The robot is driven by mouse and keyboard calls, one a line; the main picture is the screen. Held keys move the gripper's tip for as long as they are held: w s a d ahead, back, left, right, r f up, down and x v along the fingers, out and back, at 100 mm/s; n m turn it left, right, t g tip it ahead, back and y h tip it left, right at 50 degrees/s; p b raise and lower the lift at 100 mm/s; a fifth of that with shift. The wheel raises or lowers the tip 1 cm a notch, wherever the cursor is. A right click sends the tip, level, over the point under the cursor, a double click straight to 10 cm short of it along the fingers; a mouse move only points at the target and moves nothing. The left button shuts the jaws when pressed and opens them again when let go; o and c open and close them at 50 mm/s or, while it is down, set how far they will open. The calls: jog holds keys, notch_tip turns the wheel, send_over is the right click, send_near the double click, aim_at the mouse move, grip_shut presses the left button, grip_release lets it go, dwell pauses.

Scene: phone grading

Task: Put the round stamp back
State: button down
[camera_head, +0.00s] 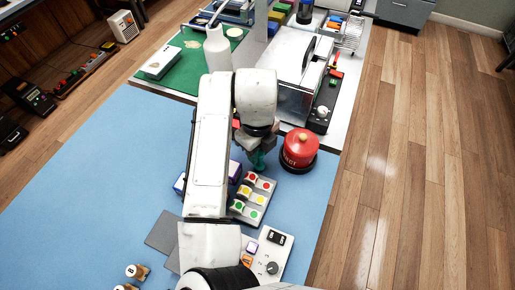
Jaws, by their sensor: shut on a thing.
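My gripper (258,156) points down just beyond a block of coloured round buttons or pads (252,197), near the middle of the view. It is shut on a small teal-green thing (258,161), largely hidden by the gripper and wrist. I cannot tell from its visible part whether this is the round stamp. Two small wooden pieces with white round tops, perhaps stamps, stand on the blue mat (105,190) at the lower left: one (136,271) marked with a letter, the other (122,287) cut by the frame edge.
A red dome-shaped thing on a black base (299,150) stands close right of my gripper. A white control panel (270,255) and a grey plate (162,232) lie nearer. A white bottle (217,50) and metal box (296,75) stand beyond. The mat's left side is clear.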

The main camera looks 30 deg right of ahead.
jog(key=shift+f, duration=0.2)
jog(key=c, duration=0.9)
grip_release()
jog(key=shift+r, duration=0.1)
notch_tip(320, 180, up, 12)
jog(key=shift+r, duration=0.15)
